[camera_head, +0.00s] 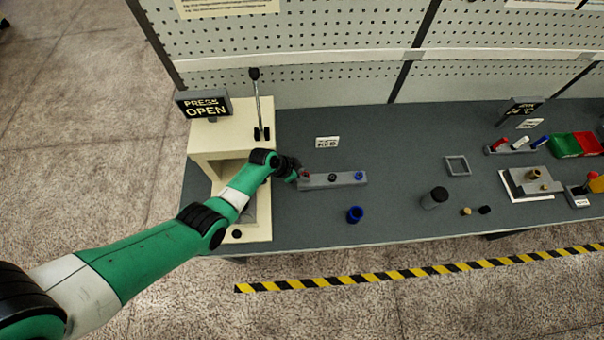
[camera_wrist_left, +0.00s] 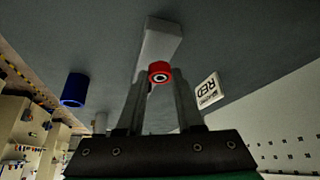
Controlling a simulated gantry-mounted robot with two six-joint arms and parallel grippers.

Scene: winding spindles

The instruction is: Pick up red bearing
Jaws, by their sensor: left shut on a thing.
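In the head view only a little red shows beside the dark fingers. I cannot tell whether the bearing is still seated on the bar or just clear of it. My right gripper is out of view.
A cream press (camera_head: 229,135) with a lever stands to the left, partly behind my left arm. A blue cylinder (camera_head: 355,214) stands in front of the bar, and a black cylinder (camera_head: 435,198) farther right. A small label (camera_head: 327,142) lies behind the bar.

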